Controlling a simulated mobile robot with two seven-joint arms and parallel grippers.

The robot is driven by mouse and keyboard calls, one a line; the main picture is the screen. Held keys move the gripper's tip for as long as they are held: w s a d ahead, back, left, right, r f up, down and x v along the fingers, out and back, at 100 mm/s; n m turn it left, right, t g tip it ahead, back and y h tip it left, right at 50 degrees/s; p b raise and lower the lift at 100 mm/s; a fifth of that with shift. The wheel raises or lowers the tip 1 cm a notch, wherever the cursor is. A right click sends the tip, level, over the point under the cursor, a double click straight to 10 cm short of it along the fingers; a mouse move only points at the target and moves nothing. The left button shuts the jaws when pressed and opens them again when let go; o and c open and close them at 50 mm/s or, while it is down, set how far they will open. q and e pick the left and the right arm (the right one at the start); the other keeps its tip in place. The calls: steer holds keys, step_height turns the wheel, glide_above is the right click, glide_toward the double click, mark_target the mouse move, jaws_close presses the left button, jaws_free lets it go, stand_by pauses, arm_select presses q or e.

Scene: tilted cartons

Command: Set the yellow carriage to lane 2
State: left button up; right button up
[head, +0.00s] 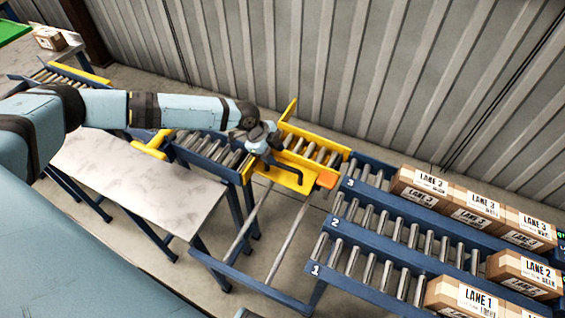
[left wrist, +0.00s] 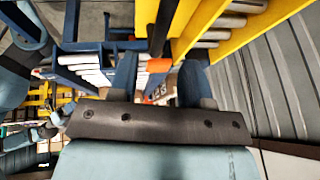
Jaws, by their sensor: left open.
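The yellow carriage (head: 283,174) is a yellow frame with rollers and an orange end piece (head: 327,179). It sits at the far end of its two rails (head: 291,241), by the lane marked 3 (head: 350,183). Lane 2 (head: 335,222) lies nearer to me. My left gripper (head: 287,163) is open over the carriage's near side. In the left wrist view, the open fingers (left wrist: 157,80) have a dark bar and an orange patch between or beyond them; I cannot tell whether they touch. Yellow carriage parts (left wrist: 238,30) show there. My right gripper is not in view.
Cartons (head: 468,208) labelled by lane stand on the roller lanes at the right. Lane 1 (head: 315,270) is nearest. A feeding roller conveyor (head: 205,148) meets the carriage side from the left. A grey table (head: 150,185) stands in front. A corrugated wall (head: 330,70) closes the back.

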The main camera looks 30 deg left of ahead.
mark_target(283, 165)
arm_select(q)
steer(key=x, duration=0.6)
jaws_close()
